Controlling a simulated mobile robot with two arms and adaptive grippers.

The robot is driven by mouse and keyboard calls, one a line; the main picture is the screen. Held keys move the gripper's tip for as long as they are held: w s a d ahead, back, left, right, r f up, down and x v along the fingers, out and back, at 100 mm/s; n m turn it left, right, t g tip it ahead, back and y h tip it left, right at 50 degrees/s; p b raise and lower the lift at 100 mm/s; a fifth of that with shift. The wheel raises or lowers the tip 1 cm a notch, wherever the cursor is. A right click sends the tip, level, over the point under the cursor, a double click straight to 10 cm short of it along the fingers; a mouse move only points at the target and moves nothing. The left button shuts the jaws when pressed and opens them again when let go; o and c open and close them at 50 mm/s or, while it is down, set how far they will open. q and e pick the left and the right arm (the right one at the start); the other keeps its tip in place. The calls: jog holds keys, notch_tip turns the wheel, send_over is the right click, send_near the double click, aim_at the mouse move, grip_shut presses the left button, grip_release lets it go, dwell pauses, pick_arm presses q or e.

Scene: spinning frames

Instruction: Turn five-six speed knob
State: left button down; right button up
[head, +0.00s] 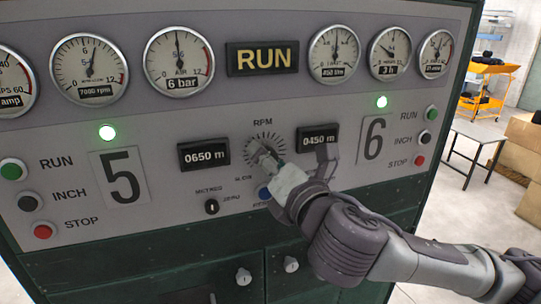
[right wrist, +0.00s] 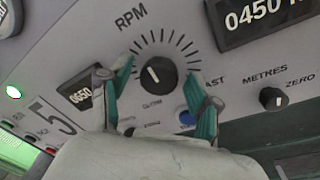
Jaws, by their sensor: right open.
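The RPM speed knob (right wrist: 158,74) is a round black knob with a pale pointer line, set inside a ring of dial marks between the 5 and 6 sections of the grey panel. In the right wrist view my right gripper (right wrist: 164,78) is open, with one teal-padded finger on each side of the knob and visible gaps between pads and knob. In the head view the right gripper (head: 266,155) covers the knob, and only part of the dial ring (head: 276,141) shows. Whether the fingertips touch the panel I cannot tell. My left gripper is not in view.
Displays reading 0650 (head: 204,153) and 0450 (head: 318,137) flank the dial. A blue button (head: 264,193) and a small black metres selector (head: 211,206) sit below it. RUN, INCH and STOP buttons line both panel sides. A side table (head: 480,141) stands at right.

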jog(key=c, duration=1.1)
jog(key=m+b, duration=0.2)
jog(key=m, duration=0.2)
jog(key=o, duration=1.1)
